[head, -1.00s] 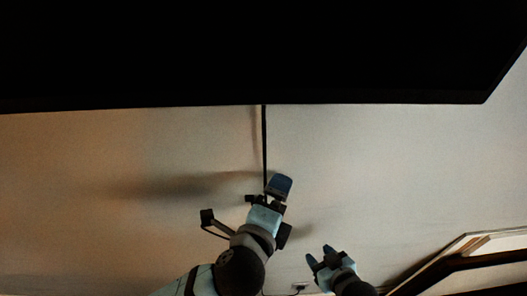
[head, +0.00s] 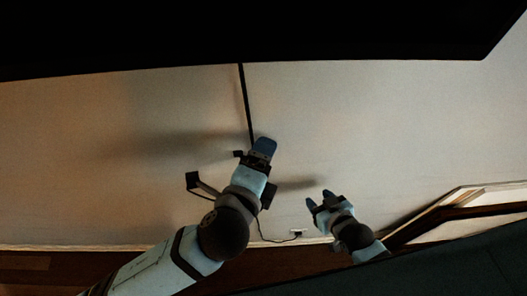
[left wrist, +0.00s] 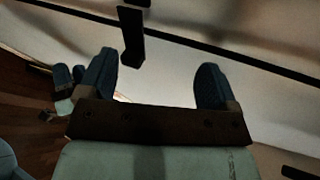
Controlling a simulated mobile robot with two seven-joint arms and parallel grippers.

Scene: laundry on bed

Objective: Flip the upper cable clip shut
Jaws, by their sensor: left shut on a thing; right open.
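A black cable (head: 244,100) runs down the wall from under the dark screen. It also crosses the left wrist view (left wrist: 250,55) as a dark line. My left gripper (head: 264,146) is at the lower part of the cable, against the wall. In the left wrist view its two blue fingers (left wrist: 157,72) stand apart. A black upright piece, seemingly the cable clip (left wrist: 131,38), shows between and beyond the fingertips; contact is hard to make out. In the head view the clip is hidden behind the left gripper. My right gripper (head: 320,198) is open and empty, lower right.
The dark screen (head: 260,30) overhangs the top of the head view. A wall outlet (head: 297,232) with a thin cord sits low on the wall. A pale-edged frame (head: 455,200) leans at the right. The wall between the right gripper and the screen is clear.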

